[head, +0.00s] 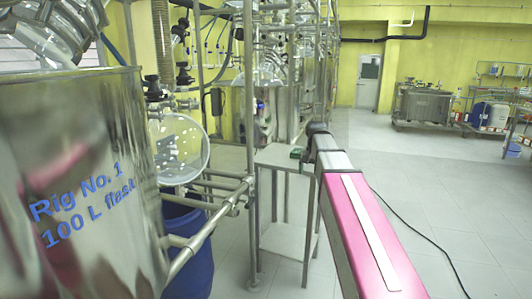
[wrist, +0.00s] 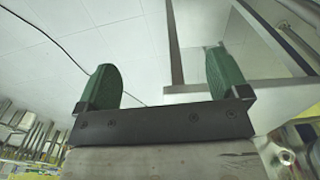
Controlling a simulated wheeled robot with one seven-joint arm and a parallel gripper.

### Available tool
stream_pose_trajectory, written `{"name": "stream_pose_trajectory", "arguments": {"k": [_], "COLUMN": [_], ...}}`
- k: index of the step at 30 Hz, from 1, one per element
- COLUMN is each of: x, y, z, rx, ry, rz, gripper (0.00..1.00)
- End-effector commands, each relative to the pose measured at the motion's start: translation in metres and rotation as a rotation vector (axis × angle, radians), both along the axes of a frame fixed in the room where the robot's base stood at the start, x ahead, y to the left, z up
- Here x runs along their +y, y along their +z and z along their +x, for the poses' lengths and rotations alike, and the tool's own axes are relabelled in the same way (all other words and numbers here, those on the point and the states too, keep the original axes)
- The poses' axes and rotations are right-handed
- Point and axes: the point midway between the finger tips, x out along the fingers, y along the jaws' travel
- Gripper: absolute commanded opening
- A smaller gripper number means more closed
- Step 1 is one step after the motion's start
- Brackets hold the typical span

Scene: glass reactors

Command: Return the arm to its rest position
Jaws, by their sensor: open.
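My gripper shows in the wrist view (wrist: 162,78), with two green fingers set wide apart and nothing between them. In the head view my pink and grey arm reaches forward from the lower right, and the gripper (head: 299,153) is a small green part at its far end, close to the top of a small metal table (head: 282,156). I cannot tell from the head view whether it touches the table. In the wrist view the table's frame (wrist: 175,45) lies behind the right finger, and pale floor lies behind the left one.
A shiny vessel marked "Rig No. 1 100 L flask" (head: 85,190) fills the left. Metal pipe framing (head: 210,228), a round glass flask (head: 180,150) and a blue drum (head: 188,245) stand beside it. A black cable (head: 415,230) lies on the floor at right, which is otherwise largely open.

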Motion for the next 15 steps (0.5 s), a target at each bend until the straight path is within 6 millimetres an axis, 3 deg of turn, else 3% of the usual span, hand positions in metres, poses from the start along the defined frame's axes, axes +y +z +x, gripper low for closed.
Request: {"name": "stream_pose_trajectory", "arguments": {"k": [15], "x": [0.003], "y": [-0.17], "z": [-0.091], "rx": [0.001], "ry": [0.167], "rz": [0.0], "gripper": [0.93]}}
